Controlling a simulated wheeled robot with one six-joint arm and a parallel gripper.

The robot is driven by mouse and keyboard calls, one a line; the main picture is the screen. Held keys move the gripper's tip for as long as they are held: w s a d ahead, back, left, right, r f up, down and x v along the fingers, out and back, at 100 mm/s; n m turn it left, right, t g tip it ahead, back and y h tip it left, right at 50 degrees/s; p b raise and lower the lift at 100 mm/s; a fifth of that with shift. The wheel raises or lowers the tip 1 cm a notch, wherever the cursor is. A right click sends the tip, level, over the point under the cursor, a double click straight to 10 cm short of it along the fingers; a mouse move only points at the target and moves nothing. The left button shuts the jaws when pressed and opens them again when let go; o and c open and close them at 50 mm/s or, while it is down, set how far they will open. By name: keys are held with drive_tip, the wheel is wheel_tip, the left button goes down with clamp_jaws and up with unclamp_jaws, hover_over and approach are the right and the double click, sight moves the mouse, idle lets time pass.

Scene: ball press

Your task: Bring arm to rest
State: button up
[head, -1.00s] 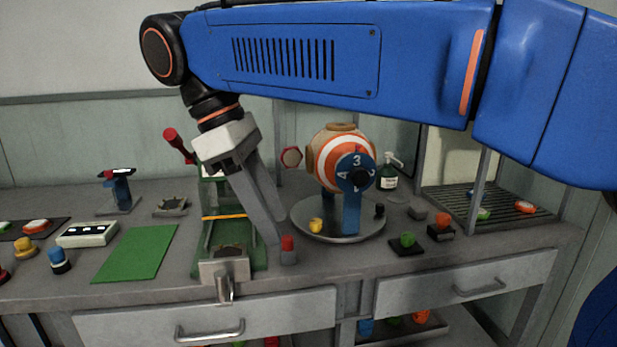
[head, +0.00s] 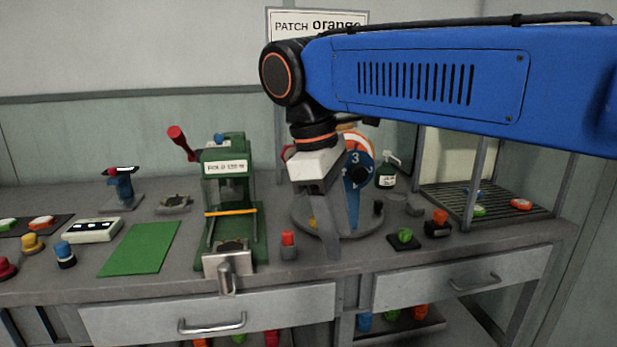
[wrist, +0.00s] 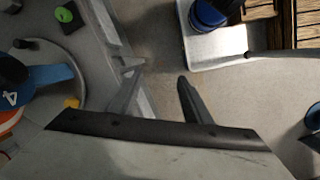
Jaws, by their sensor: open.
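My gripper (head: 332,254) hangs from the blue arm in the head view, fingers pointing down, in front of the round turntable with the striped ball device. In the wrist view my gripper (wrist: 158,85) has its two fingers spread with nothing between them. The green press (head: 228,185) with its red-knobbed lever stands on the bench just left of my gripper. The striped ball device (head: 357,160) with a blue numbered dial is partly hidden behind my gripper and arm.
A red-topped piece (head: 288,243) stands between press and gripper. A green mat (head: 140,248) lies on the left of the bench. A soap bottle (head: 387,172) and a slatted rack (head: 480,198) are at right. The wrist view shows floor beyond the bench edge and a white tray (wrist: 215,52).

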drive_tip(key=s+d+f+m+t+y, duration=0.1)
drive_tip(key=s+d+f+m, duration=0.1)
drive_tip(key=d+f+m, duration=0.2)
drive_tip(key=s+d+f+m+t, duration=0.2)
drive_tip(key=d+f+m, duration=0.3)
drive_tip(key=d+f, duration=0.5)
drive_tip(key=s+d+f+m+t+y, duration=0.1)
drive_tip(key=s+d+f+m, duration=0.3)
drive_tip(key=d+f, duration=0.3)
drive_tip(key=d, duration=0.3)
drive_tip(key=shift+s+d+f+m+t+y, duration=0.2)
drive_tip(key=shift+s+f+m+t+y, duration=0.1)
drive_tip(key=shift+f+m+t, duration=0.1)
